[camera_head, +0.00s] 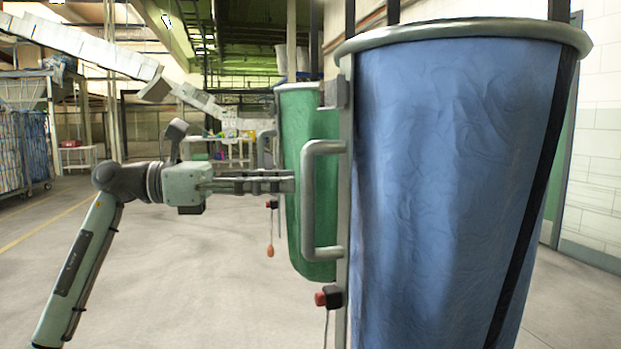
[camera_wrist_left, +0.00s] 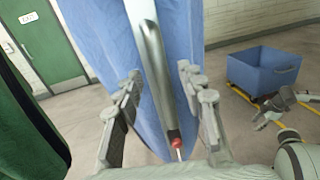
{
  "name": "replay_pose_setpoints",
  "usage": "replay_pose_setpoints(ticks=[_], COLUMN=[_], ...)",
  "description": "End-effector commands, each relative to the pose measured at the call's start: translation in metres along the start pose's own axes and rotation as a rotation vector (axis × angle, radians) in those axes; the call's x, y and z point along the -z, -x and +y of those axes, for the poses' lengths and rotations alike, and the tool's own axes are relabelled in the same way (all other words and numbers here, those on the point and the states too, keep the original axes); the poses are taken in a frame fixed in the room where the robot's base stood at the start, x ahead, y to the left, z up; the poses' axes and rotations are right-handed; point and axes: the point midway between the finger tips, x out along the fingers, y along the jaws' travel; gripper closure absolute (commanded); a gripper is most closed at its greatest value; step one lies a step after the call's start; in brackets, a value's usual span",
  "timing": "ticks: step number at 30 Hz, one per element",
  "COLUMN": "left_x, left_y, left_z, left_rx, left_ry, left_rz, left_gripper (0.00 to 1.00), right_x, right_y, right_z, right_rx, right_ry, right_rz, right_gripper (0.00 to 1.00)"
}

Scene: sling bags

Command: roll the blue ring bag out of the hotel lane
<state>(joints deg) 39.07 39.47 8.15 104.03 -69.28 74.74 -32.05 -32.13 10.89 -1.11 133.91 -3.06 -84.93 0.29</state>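The blue ring bag (camera_head: 450,170) hangs tall and close at the right in the head view, under a grey metal ring (camera_head: 470,32). Its grey loop handle (camera_head: 309,200) is on its left side. My left gripper (camera_head: 291,185) points right at the handle. In the left wrist view my left gripper (camera_wrist_left: 160,88) is open, its fingers on either side of the handle bar (camera_wrist_left: 152,55); whether they touch it I cannot tell. Part of my right gripper (camera_wrist_left: 268,112) seems to show at the right there, away from the bag; its finger state is unclear.
A green bag (camera_head: 300,130) hangs just behind the blue one. A red button box (camera_head: 329,297) hangs below the handle. A blue bin (camera_wrist_left: 264,70) stands on the floor beyond. Carts (camera_head: 22,150) stand far left. Floor at left is clear.

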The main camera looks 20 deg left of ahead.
Motion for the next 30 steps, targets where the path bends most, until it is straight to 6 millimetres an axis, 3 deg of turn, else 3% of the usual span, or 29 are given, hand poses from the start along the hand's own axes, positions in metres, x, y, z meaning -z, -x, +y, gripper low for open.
replay_pose_setpoints(ticks=[3, 9, 20, 27, 30], left_x=[-0.003, -0.001, -0.001, 0.000, 0.000], left_y=[-0.021, -0.044, -0.049, -0.049, -0.049], left_z=[0.000, 0.000, 0.000, 0.000, 0.000], left_rx=[0.003, 0.002, 0.000, 0.000, 0.000], left_ry=[0.001, 0.003, 0.003, 0.003, 0.004], left_rz=[-0.004, -0.003, -0.004, -0.004, -0.004], left_gripper=[0.61, 0.61, 0.62, 0.92, 1.00], right_x=[0.000, 0.000, -0.001, -0.001, -0.001], right_y=[-0.008, -0.019, -0.022, -0.022, -0.022], right_z=[-0.002, -0.004, -0.005, -0.005, -0.005], right_rx=[0.006, 0.012, 0.014, 0.014, 0.014], right_ry=[0.000, 0.001, 0.001, 0.001, 0.002], right_rz=[-0.005, -0.008, -0.009, -0.009, -0.009], right_gripper=[0.60, 0.60, 0.60, 0.60, 0.60])
